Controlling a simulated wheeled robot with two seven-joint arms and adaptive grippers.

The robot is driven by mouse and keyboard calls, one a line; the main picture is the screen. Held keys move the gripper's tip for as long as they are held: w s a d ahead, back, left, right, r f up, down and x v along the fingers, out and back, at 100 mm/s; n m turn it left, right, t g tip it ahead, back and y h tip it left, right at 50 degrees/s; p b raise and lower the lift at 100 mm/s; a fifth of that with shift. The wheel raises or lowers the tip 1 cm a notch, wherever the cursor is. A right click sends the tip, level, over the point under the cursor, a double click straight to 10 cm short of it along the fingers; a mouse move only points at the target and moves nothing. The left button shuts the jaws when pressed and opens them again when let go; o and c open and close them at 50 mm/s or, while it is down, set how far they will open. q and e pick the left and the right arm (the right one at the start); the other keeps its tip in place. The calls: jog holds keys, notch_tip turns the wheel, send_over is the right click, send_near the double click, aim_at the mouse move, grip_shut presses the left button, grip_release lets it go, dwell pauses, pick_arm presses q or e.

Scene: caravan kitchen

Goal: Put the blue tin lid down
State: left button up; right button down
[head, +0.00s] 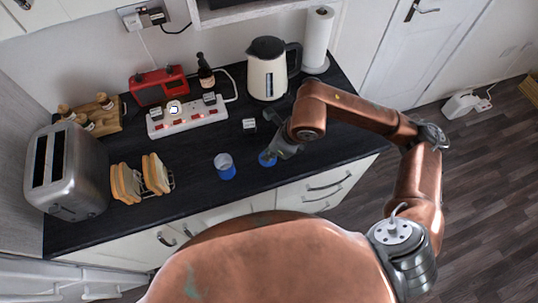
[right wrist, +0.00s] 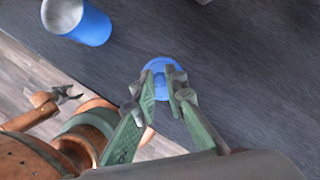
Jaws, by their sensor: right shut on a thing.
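The blue tin lid (head: 267,159) is at the front part of the dark worktop, right of the blue tin. My right gripper (head: 273,152) points down at it. In the right wrist view the lid (right wrist: 160,66) is a round blue disc, and my right gripper (right wrist: 163,92) is shut on it with its two fingers. The lid looks at or just above the worktop; I cannot tell whether it touches. The blue tin (head: 226,167) stands upright and open; it also shows in the right wrist view (right wrist: 88,26).
The dark worktop (head: 200,195) also bears a toaster (head: 66,170), a toast rack with bread (head: 143,178), a white socket strip (head: 187,117), a red radio (head: 159,85), a kettle (head: 267,70) and a paper roll (head: 318,40). Bare worktop lies around the lid; its front edge is near.

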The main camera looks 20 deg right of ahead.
jog(key=shift+f, duration=0.95)
jog(key=shift+f, duration=0.1)
jog(key=shift+f, duration=0.15)
jog(key=c, duration=2)
grip_release()
jog(key=shift+o, duration=0.2)
jog(key=shift+r, duration=0.2)
jog(key=shift+r, duration=0.25)
jog(key=v, duration=1.1)
jog(key=shift+r+p, duration=0.3)
jog(key=shift+p, duration=0.05)
jog(key=shift+s, duration=0.1)
